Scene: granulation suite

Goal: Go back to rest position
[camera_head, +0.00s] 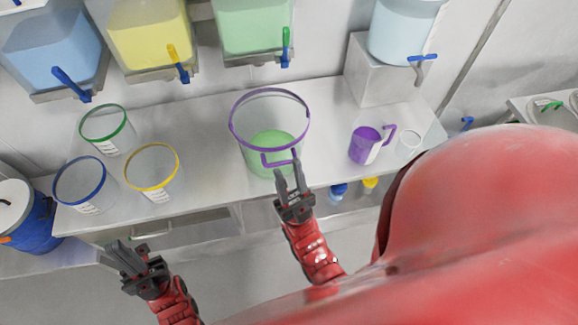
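My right gripper (290,167) is at the front edge of the bench, right by the purple handle of a large clear beaker (240,135). Its two fingers stand apart with a gap between them, and the tips overlap the handle's right end in the picture; I cannot tell whether they touch it. The beaker stands upright with green liquid in its bottom. My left gripper (112,250) hangs in front of the bench at the lower left, with nothing in it. Its fingers look apart, seen foreshortened.
Green-rimmed (104,125), blue-rimmed (82,183) and yellow-rimmed (152,172) clear containers stand on the bench's left. A purple jug (366,146) stands at right. Blue, yellow and green tanks with taps hang behind. A pale blue tank (403,30) sits on a block. A blue drum (32,225) stands far left.

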